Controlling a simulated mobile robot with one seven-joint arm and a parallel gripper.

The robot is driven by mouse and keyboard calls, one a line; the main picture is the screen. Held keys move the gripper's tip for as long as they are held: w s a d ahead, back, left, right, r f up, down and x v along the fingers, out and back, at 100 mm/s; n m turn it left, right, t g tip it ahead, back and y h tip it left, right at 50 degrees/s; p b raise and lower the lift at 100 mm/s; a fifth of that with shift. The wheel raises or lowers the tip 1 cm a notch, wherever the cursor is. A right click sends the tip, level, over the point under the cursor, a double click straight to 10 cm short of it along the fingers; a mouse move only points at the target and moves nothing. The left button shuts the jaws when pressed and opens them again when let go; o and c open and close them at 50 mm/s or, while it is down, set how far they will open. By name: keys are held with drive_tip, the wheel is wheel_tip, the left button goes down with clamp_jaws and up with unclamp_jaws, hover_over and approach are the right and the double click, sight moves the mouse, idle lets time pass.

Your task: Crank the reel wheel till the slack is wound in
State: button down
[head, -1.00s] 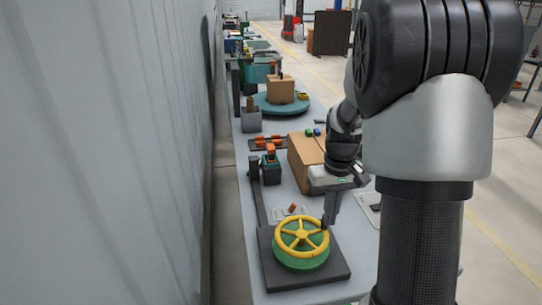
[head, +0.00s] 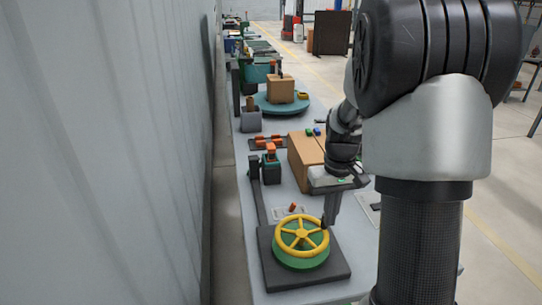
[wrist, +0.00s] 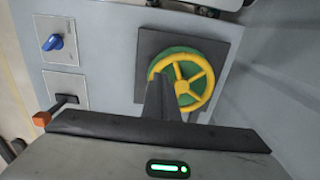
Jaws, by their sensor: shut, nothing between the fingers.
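The reel wheel (head: 301,235) is a yellow spoked handwheel on a green round drum (head: 300,261), set on a dark square base (head: 337,275) on the bench. It also shows in the wrist view (wrist: 204,84), partly covered by my fingers. My gripper (head: 325,222) points down at the right far edge of the wheel rim. In the wrist view my gripper's fingers (wrist: 168,90) are together and empty, overlapping the left part of the wheel. I cannot tell whether they touch the rim. No cord or slack is clearly visible.
A cardboard box (head: 303,160) stands beyond my gripper. A panel with a blue knob (wrist: 55,42) and an orange-tipped lever (wrist: 42,118) show in the wrist view. The wall runs along the left.

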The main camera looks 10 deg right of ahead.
sight(320, 222)
drive_tip(key=shift+f+b, duration=1.95)
drive_tip(key=shift+f, duration=1.05)
drive_tip(key=shift+w+d+p, duration=0.2)
drive_tip(key=shift+w+d, duration=0.15)
drive_tip(key=shift+w, duration=0.5)
drive_tip(key=shift+w+d+p, duration=0.2)
drive_tip(key=shift+w+d, duration=0.1)
drive_tip(key=shift+w, duration=0.55)
drive_tip(key=shift+w, duration=0.1)
drive_tip(key=shift+w+a+p, duration=0.15)
drive_tip(key=shift+w+p, duration=0.15)
drive_tip(key=shift+w, duration=0.55)
drive_tip(key=shift+w+a+p, duration=0.15)
drive_tip(key=shift+w+p, duration=0.1)
drive_tip(key=shift+w, duration=0.6)
